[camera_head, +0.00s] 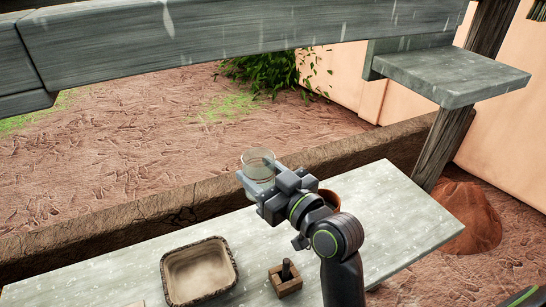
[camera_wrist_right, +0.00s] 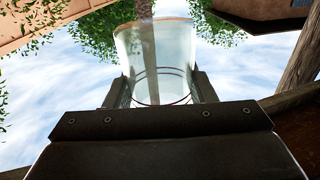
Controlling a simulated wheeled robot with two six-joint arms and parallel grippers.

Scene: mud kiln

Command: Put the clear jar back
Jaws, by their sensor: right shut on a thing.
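The clear jar (camera_head: 258,164) is see-through with a pale rim. My right gripper (camera_head: 256,188) is shut on it and holds it over the far edge of the grey plank table (camera_head: 375,200). In the right wrist view the jar (camera_wrist_right: 158,58) stands between the two dark fingers (camera_wrist_right: 160,92), with sky and leaves behind it. In the head view the gripper hides the jar's lower part, and I cannot tell how high it is above the table. My left gripper is not in view.
A square tray (camera_head: 233,276) and a small wooden block with a dark peg (camera_head: 286,278) are on the table. A brown round thing (camera_head: 328,197) is partly hidden behind my right arm. A grey shelf (camera_head: 450,77) is at the upper right. The table's right part is clear.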

